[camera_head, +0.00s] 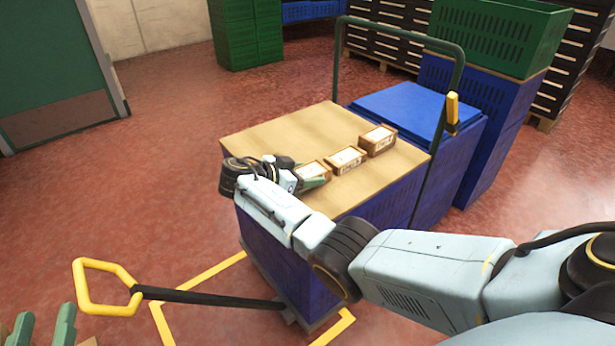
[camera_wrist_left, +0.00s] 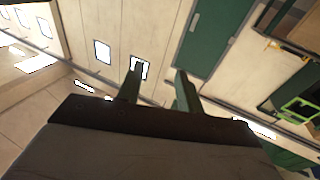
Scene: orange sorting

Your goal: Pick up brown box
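Three small brown boxes with white labelled tops are in a row on the tan cardboard top (camera_head: 265,133) of a blue crate stack in the head view: a left box (camera_head: 312,170), a middle box (camera_head: 345,159) and a right box (camera_head: 378,140). My right gripper (camera_head: 311,180) is at the left box, a green finger along its near side. The far finger is mostly hidden, so its grip is unclear. My left gripper (camera_head: 42,328) shows as two green fingers at the bottom left, away from the boxes. In the left wrist view its fingers (camera_wrist_left: 160,90) are apart and empty.
A dark green cart handle (camera_head: 455,75) rises behind the boxes. Blue crates (camera_head: 485,140) stand on the right, with a green crate (camera_head: 495,35) on top. A yellow pull handle (camera_head: 80,285) sticks out at the front left. Red floor on the left is clear.

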